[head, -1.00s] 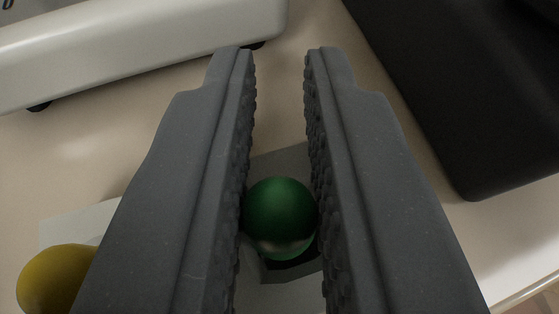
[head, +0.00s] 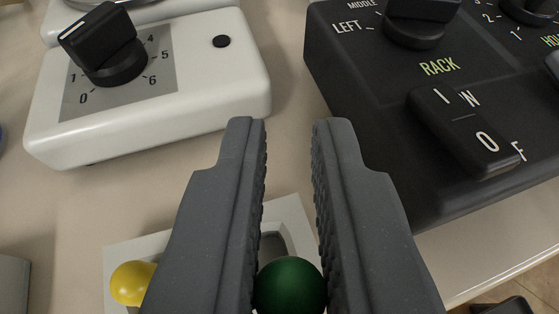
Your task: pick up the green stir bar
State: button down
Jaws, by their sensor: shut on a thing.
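The green stir bar (head: 290,286) shows as a dark green rounded end between the two grey fingers at the bottom of the head view. My gripper (head: 290,128) is shut on it, with textured pads against both sides. The fingertips reach past it and stay apart. The rest of the bar is out of view. A pale holder (head: 291,212) with a dark recess shows behind and between the fingers. A yellow rounded end (head: 132,283) sits at the holder's left side, next to the left finger.
A white device with a numbered knob (head: 115,62) stands at the upper left. A black box (head: 420,150) marked RACK, with a rocker switch (head: 466,130) and knobs, stands on the right. Bare beige tabletop (head: 190,195) lies between them. The table edge runs at lower right.

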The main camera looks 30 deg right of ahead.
jog(key=s+r+b, duration=0.1)
jog(key=s, duration=1.3)
jog(key=shift+a+r, duration=0.15)
jog(key=shift+a, duration=0.2)
